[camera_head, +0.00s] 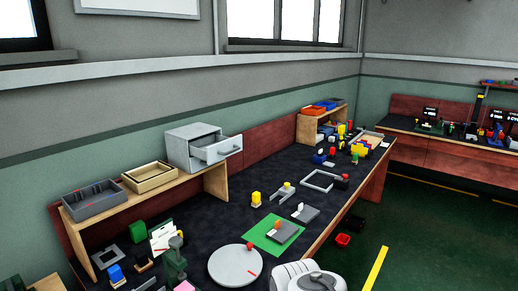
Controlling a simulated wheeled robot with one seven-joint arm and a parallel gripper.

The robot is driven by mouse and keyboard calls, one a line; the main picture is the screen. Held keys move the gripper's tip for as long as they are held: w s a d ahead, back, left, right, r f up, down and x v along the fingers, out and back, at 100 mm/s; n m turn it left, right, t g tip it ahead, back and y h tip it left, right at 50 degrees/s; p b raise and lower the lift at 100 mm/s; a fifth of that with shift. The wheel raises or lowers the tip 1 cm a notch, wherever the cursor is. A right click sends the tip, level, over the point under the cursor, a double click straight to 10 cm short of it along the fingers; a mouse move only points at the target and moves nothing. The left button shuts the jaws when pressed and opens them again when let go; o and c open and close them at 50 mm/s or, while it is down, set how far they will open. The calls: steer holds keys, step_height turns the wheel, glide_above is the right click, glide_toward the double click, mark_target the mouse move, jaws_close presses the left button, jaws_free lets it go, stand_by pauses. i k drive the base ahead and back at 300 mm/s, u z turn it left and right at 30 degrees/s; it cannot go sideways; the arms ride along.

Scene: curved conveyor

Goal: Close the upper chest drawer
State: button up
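A small light grey chest (187,146) stands on the right end of a wooden shelf above the dark workbench, against the wall. One drawer (226,151) is pulled out toward the right, with its handle on the front and its open inside showing. This drawer sits in the upper part of the chest; the part below it is largely hidden by the drawer. My gripper is not in view. A white rounded part that looks like my own body shows at the bottom edge, well apart from the chest.
A grey tray (97,206) and a wooden tray (170,179) sit left of the chest on the shelf (215,182). The workbench below holds a round grey disc (226,268), a green mat (254,230) and several small parts. The air in front of the drawer looks clear.

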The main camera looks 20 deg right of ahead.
mark_target(212, 149)
steer(key=z, duration=0.55)
steer(key=k, duration=0.65)
steer(key=z, duration=0.6)
steer(key=i, duration=0.75)
steer(key=u, duration=0.8)
steer(key=i, duration=0.6)
steer(key=u, duration=0.75)
